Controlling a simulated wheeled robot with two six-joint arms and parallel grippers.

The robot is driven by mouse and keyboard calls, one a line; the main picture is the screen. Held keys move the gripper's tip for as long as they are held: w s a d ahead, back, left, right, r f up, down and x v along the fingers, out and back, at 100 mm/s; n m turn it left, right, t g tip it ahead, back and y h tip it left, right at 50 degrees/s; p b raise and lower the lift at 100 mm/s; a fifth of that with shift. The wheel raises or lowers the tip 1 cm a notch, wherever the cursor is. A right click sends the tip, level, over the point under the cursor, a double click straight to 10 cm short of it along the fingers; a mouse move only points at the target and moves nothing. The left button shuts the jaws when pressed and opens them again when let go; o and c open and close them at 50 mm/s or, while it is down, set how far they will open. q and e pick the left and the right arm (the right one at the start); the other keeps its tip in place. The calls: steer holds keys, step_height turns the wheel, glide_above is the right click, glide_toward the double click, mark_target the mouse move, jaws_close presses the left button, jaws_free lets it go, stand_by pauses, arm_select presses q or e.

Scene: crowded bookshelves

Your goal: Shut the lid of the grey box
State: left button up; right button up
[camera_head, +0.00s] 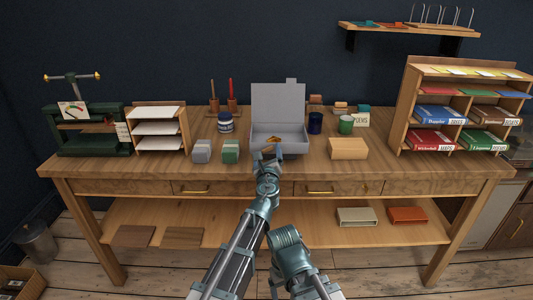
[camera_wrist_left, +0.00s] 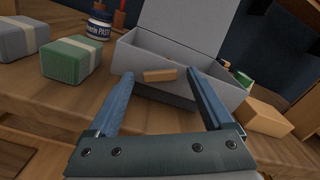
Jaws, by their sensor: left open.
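The grey box (camera_head: 293,149) stands on the wooden workbench, its lid (camera_head: 278,102) raised upright at the back. In the left wrist view the box (camera_wrist_left: 180,106) and the lower part of its lid (camera_wrist_left: 185,22) fill the upper middle. A small tan wooden piece (camera_wrist_left: 160,75) shows at the box's front rim, between my fingers in the picture. My left gripper (camera_head: 267,153) is at the front of the box, at its left part. In the wrist view its two fingers (camera_wrist_left: 158,78) are spread with nothing held. My right gripper is not in view; only my right arm shows low in the middle.
Green (camera_head: 231,151) and grey (camera_head: 201,151) blocks and a paste jar (camera_head: 225,122) stand left of the box. A dark blue cup (camera_head: 315,123), a green tin (camera_head: 346,125) and a wooden block (camera_head: 348,149) stand right. A bookshelf (camera_head: 406,107) stands farther right.

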arm_select(q)
jaws_close()
stand_by(0.3)
stand_by(0.3)
jaws_free()
steer(key=shift+s, duration=0.15)
